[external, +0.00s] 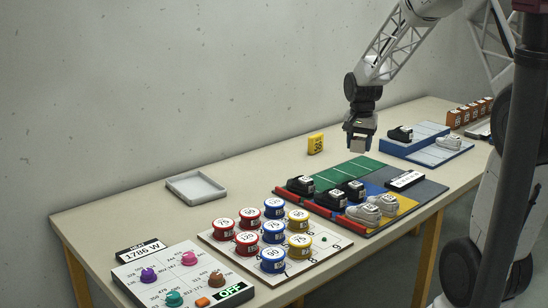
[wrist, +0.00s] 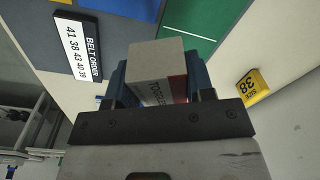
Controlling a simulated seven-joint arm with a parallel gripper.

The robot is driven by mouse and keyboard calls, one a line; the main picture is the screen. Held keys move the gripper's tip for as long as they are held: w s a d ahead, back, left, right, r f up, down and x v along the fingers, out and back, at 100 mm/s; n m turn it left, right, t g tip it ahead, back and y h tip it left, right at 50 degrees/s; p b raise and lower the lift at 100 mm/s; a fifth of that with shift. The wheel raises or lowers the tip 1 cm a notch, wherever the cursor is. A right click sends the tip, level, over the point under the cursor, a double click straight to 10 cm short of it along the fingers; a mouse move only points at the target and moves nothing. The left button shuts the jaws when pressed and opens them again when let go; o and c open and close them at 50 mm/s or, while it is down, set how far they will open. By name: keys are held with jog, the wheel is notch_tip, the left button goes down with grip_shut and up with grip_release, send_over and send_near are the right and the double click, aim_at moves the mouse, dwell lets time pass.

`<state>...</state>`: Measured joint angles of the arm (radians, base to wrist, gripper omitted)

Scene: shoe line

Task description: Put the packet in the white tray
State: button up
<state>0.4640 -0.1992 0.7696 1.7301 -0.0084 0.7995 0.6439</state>
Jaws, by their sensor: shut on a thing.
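My gripper (external: 361,132) hangs above the far half of the table, over the mat with coloured areas. It is shut on the packet (external: 357,146), a small grey-beige box. In the wrist view the packet (wrist: 157,60) sits between the two blue fingers of my gripper (wrist: 158,82), with a red patch and partly hidden dark lettering on its side. The white tray (external: 196,196) lies flat and empty on the table, to the left of my gripper and near the wall; it is not visible in the wrist view.
A yellow size 38 block (external: 315,143) stands near the wall. Black and white shoes (external: 363,214) stand on the coloured mat (external: 402,222). Several round tins (external: 273,232) stand on a board in front. A blue stand (external: 400,145) holds shoes at right. Table around the tray is clear.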

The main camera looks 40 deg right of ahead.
jog(key=w+a+n, duration=0.2)
jog(key=w+a, duration=0.1)
jog(key=a, duration=0.3)
jog(key=w+a+n, duration=0.2)
jog(key=w+a, duration=0.1)
jog(key=a, duration=0.3)
jog(key=w+a+n, duration=0.2)
jog(key=w+a, duration=0.1)
jog(key=a, duration=0.3)
jog(key=shift+t, duration=0.4)
jog(key=w+a+n, duration=0.2)
jog(key=a+n, duration=0.1)
jog(key=a, duration=0.8)
jog(key=w+a+n, duration=0.2)
jog(key=a+n, duration=0.2)
jog(key=a, duration=0.6)
jog(key=shift+t, duration=0.3)
jog(key=f, duration=0.5)
jog(key=shift+s+d, duration=0.1)
jog(key=shift+s, duration=0.15)
jog(key=shift+w+f, duration=0.1)
jog(key=shift+w, duration=0.05)
send_over(195, 190)
jog(key=s, duration=0.1)
jog(key=shift+s+f, duration=0.2)
jog(key=shift+f, duration=0.45)
jog(key=shift+w, duration=0.5)
jog(key=shift+s+f, duration=0.1)
jog(key=shift+f, duration=1.7)
